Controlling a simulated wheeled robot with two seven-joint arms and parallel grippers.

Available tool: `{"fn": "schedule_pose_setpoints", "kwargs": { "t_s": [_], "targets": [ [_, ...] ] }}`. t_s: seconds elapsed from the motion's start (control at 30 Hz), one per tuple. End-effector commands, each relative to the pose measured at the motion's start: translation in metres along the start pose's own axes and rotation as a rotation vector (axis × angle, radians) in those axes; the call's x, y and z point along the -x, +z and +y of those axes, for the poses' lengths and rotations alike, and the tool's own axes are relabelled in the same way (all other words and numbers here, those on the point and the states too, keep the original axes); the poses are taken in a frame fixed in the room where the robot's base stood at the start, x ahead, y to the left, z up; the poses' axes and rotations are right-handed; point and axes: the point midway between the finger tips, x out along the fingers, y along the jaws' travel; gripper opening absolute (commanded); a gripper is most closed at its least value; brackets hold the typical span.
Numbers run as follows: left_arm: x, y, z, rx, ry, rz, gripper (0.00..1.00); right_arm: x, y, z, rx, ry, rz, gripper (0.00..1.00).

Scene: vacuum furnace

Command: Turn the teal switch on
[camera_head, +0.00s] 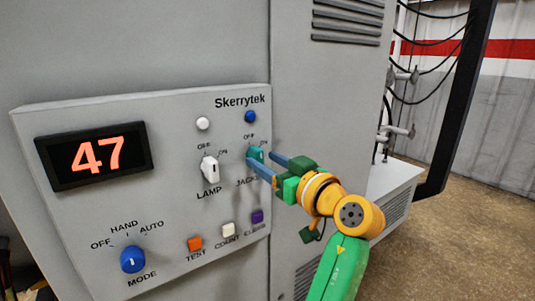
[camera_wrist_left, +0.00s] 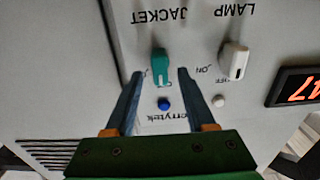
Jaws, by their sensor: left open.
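The teal switch (camera_head: 257,153) is on the grey control panel, above the JACKET label and below a blue round light. In the left wrist view, the teal switch (camera_wrist_left: 160,66) shows upside down, between the finger ends. My left gripper (camera_head: 263,160) is open, with one blue finger on each side of the switch. In the left wrist view, the gripper (camera_wrist_left: 160,74) shows gaps between both fingers and the switch. OFF and ON marks are near the switch, but which one it points to is hard to tell. My right gripper is not in view.
The white LAMP switch (camera_head: 210,169) is close beside the teal one. Orange (camera_head: 195,243), white (camera_head: 228,230) and purple (camera_head: 257,216) buttons sit below, with a blue MODE knob (camera_head: 133,259) at lower left. A red display (camera_head: 95,155) reads 47. Pipes and cables are at right.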

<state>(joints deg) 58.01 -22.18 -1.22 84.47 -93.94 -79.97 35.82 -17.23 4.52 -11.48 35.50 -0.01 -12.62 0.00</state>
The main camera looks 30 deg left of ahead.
Motion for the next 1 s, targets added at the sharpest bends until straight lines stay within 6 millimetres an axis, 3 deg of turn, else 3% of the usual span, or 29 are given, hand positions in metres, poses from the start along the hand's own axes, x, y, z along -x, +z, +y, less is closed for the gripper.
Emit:
{"fn": "schedule_pose_setpoints", "kwargs": {
  "t_s": [0.03,0.17,0.4,0.47,0.6,0.63,1.0],
  "targets": [
    [-0.009,-0.005,-0.001,-0.003,-0.003,0.000,0.55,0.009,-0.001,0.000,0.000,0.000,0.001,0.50],
    [-0.023,-0.002,0.000,-0.004,-0.001,0.001,0.55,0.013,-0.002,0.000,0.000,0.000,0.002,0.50],
    [-0.025,0.001,0.001,-0.004,0.002,0.001,0.55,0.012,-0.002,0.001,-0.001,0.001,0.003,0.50],
    [-0.025,0.001,0.001,-0.004,0.002,0.001,0.41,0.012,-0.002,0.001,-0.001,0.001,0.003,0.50],
    [-0.025,0.001,0.001,-0.005,0.003,0.001,0.04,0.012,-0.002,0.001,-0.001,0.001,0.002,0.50],
    [-0.025,0.001,0.001,-0.005,0.003,0.001,0.00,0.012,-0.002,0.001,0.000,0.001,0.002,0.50],
    [-0.025,0.000,0.001,-0.040,0.003,0.001,0.00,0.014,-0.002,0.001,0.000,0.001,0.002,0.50]
  ]
}}
